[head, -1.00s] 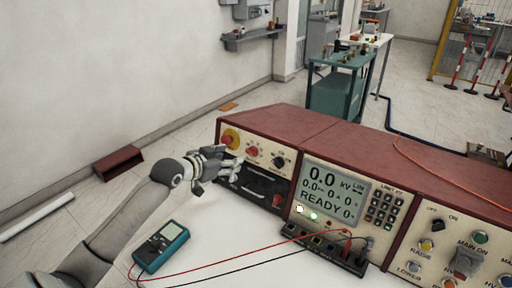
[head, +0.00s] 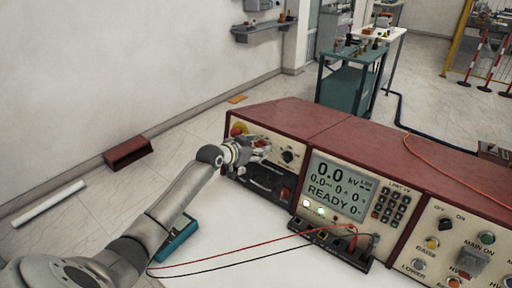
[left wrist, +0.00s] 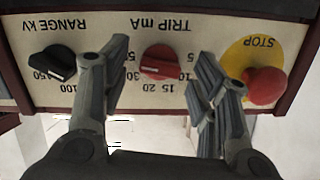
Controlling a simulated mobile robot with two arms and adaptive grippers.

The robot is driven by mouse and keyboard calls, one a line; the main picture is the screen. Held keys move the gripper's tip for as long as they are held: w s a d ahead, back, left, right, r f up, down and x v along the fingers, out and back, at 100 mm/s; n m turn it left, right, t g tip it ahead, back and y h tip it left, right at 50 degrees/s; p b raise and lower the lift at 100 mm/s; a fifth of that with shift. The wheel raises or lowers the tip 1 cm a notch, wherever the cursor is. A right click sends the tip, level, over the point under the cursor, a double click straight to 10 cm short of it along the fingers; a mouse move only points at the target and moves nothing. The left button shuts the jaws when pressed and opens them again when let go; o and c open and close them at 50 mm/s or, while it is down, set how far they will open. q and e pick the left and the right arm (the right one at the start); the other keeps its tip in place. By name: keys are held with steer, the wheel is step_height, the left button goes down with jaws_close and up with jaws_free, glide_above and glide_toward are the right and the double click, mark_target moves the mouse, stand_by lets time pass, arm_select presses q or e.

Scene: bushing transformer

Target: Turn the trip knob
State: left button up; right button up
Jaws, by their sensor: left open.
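The red trip knob (left wrist: 160,62), under upside-down "TRIP mA" lettering, is in the middle of the left wrist view. My left gripper (left wrist: 161,66) is open, with one finger on each side of the knob; I cannot tell whether either touches it. In the head view my left gripper (head: 252,152) is at the left end of the red console and largely covers the trip knob. My right gripper is not in view.
The black range knob (left wrist: 53,64) and red stop button (left wrist: 265,85) flank the trip knob. The console's display (head: 339,184) reads READY. A teal meter (head: 177,239) is partly behind my arm. Red and black leads cross the white table (head: 245,232).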

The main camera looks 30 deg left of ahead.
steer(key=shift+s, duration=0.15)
arm_select(q)
steer(key=shift+c, duration=1.3)
steer(key=c, duration=0.8)
steer(key=shift+o, duration=0.2)
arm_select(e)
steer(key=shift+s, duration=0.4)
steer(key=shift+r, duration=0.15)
arm_select(q)
steer(key=n+p, duration=0.1)
steer(key=n, duration=0.1)
steer(key=shift+n, duration=0.4)
steer(key=shift+a+n+h, duration=0.15)
steer(key=shift+n+h, duration=0.55)
steer(key=shift+n, duration=1.3)
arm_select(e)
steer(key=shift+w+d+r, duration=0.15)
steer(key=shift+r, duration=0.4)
